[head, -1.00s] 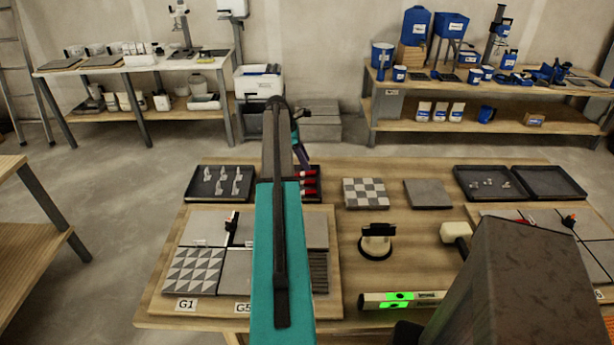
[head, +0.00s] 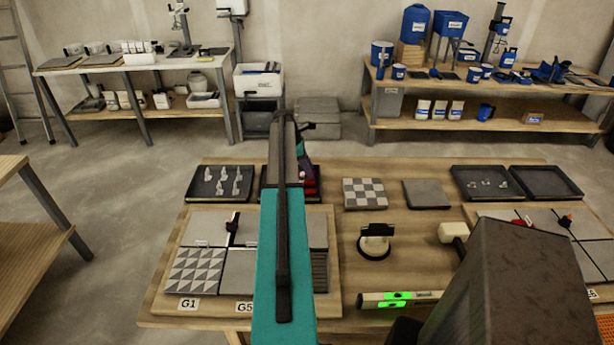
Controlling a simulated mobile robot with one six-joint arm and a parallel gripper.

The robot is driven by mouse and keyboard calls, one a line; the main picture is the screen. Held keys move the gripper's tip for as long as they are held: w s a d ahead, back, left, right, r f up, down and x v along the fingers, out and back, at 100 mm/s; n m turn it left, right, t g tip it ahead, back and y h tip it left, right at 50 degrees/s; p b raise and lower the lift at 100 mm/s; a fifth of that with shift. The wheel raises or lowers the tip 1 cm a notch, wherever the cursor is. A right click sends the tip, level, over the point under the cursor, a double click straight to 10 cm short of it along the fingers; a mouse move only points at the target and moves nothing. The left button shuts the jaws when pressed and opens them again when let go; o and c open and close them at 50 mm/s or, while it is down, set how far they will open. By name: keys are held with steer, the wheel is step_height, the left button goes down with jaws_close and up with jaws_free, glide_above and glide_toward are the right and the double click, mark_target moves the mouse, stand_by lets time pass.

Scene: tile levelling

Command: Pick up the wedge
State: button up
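The red wedges (head: 311,186) lie in a dark tray (head: 318,198) at the back middle of the table. Only a little red shows at the tray's right side, and my teal arm covers much of the rest. My gripper (head: 303,160) is at the far end of the arm, over or beside this tray. It is small, dark and partly hidden by the arm. I cannot tell whether its fingers are open or touch a wedge.
A tray of upright grey clips (head: 222,182) stands to the left. A tiled board (head: 335,308) lies in front. A suction cup (head: 375,242), a mallet (head: 452,233) and a green-lit level (head: 400,299) are to the right. Two dark trays (head: 547,181) stand at the back right.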

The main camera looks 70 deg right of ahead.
jaws_close()
steer(key=shift+r, duration=0.15)
steer(key=shift+r+b, duration=0.6)
steer(key=shift+r, duration=0.4)
steer(key=shift+s+a+r, duration=0.2)
steer(key=shift+a+r, duration=0.1)
steer(key=shift+r, duration=0.3)
steer(key=s+a+b, duration=0.1)
steer(key=s+a, duration=0.2)
steer(key=a, duration=0.1)
steer(key=s+a+r+b, duration=0.1)
steer(key=s+a, duration=0.2)
steer(key=a, duration=0.1)
steer(key=s+a+b, duration=0.2)
steer(key=s+a, duration=0.1)
steer(key=a, duration=0.1)
steer(key=shift+a+r, duration=0.2)
steer(key=shift+r, duration=0.1)
steer(key=shift+w, duration=0.1)
